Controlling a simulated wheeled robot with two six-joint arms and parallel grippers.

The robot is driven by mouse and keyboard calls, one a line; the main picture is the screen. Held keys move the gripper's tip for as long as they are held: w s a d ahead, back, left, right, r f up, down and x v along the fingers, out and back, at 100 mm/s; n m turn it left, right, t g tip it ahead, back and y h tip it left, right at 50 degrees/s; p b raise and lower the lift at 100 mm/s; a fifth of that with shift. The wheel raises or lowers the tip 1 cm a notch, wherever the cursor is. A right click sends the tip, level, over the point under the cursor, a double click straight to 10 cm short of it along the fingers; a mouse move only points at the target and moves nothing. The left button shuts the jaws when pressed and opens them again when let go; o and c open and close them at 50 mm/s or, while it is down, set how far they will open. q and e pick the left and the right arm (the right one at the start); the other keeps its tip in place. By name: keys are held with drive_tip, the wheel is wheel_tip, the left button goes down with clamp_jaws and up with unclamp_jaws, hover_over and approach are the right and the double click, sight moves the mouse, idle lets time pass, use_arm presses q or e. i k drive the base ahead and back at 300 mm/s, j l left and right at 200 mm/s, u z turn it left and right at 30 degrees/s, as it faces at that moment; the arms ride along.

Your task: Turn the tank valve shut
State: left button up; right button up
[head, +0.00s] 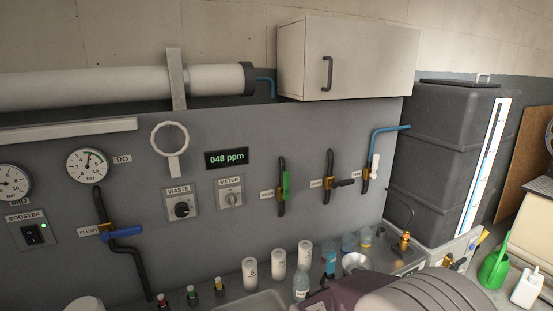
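A valve with a white lever (374,167) sits at the right end of the grey panel, on a blue tube (390,128) that bends right towards the big dark grey tank (440,150). Its lever stands upright, roughly in line with the pipe. Left of it is a valve with a black lever (345,182) lying across its pipe. Further left is one with a green lever (286,184), upright along its pipe. The small labels beside these three valves are too small to read. Neither of my grippers is in view.
A blue lever (122,233) marked FLUSH lies across its pipe at left. Several white cups and bottles stand on the counter below. A brass tap (404,242) stands near the tank. A purple-grey ribbed shape (420,293) fills the lower right foreground. A cabinet (350,60) overhangs the panel.

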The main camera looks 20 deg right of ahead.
sight(372, 175)
drive_tip(key=z, duration=1.5)
